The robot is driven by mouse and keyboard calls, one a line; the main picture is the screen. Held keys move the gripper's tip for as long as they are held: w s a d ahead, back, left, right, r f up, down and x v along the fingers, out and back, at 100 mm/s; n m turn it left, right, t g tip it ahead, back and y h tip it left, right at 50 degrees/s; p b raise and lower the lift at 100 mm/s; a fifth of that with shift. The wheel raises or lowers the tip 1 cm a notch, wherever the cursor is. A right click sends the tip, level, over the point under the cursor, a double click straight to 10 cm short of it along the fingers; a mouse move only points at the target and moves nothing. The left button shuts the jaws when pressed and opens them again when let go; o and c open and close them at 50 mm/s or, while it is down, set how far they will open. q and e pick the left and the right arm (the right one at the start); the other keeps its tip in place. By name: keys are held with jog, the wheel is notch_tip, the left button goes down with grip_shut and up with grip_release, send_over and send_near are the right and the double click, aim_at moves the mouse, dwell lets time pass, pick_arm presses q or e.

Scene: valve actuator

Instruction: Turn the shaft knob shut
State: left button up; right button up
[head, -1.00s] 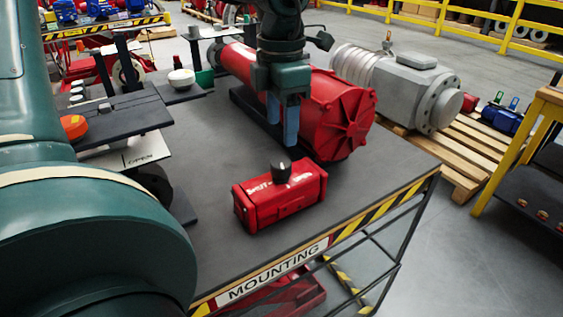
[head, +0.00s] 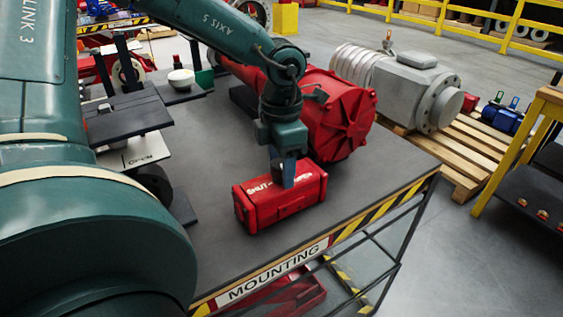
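The red valve actuator box (head: 290,205) sits on the grey table top near its front edge, with white lettering on top that reads SHUT at the left and is partly covered toward OPEN. My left gripper (head: 283,178) points down over the middle of the box, its fingertips at the shaft knob. The fingers hide almost all of the knob, so its pointing direction does not show. I cannot tell whether the fingers press on the knob or stand around it with a gap. My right gripper is not in view.
A large red cylinder (head: 335,115) lies on the table just behind the box. My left arm covers much of the left side. Dark plates (head: 130,118) and a white bowl (head: 181,79) stand at the left. The table (head: 225,250) is clear around the box's front.

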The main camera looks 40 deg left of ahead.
pick_arm(q)
jog(key=c, duration=0.8)
jog(key=shift+o, duration=0.2)
